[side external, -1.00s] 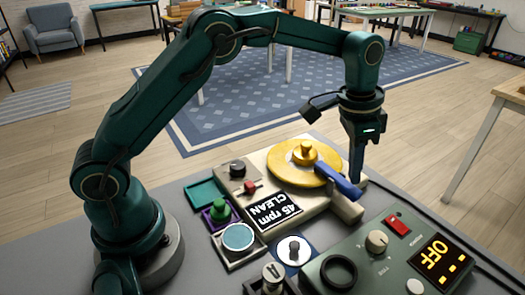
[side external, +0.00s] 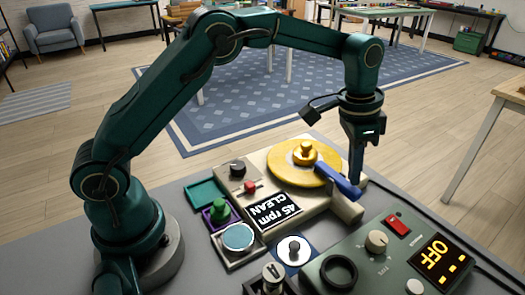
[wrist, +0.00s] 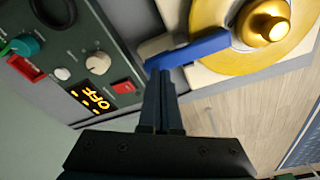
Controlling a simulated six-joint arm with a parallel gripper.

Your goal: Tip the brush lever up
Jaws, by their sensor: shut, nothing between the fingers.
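The brush lever is a blue bar (side external: 340,182) that reaches from the edge of the yellow disc (side external: 289,161) out over a cream block (side external: 346,208). In the wrist view the blue lever (wrist: 188,50) slants across above my fingertips, over the disc's edge. My gripper (side external: 355,182) is shut and empty, pointing down beside the lever's outer end. In the wrist view my shut fingers (wrist: 158,75) end right at the lever's lower edge near its outer end. I cannot tell whether they touch it. A display (side external: 274,210) on the cleaner reads "45 rpm CLEAN".
A green control box (side external: 385,262) with a red switch, knobs and an "OFF" display stands at the front right. Small knobs and coloured trays (side external: 219,212) sit left of the cleaner.

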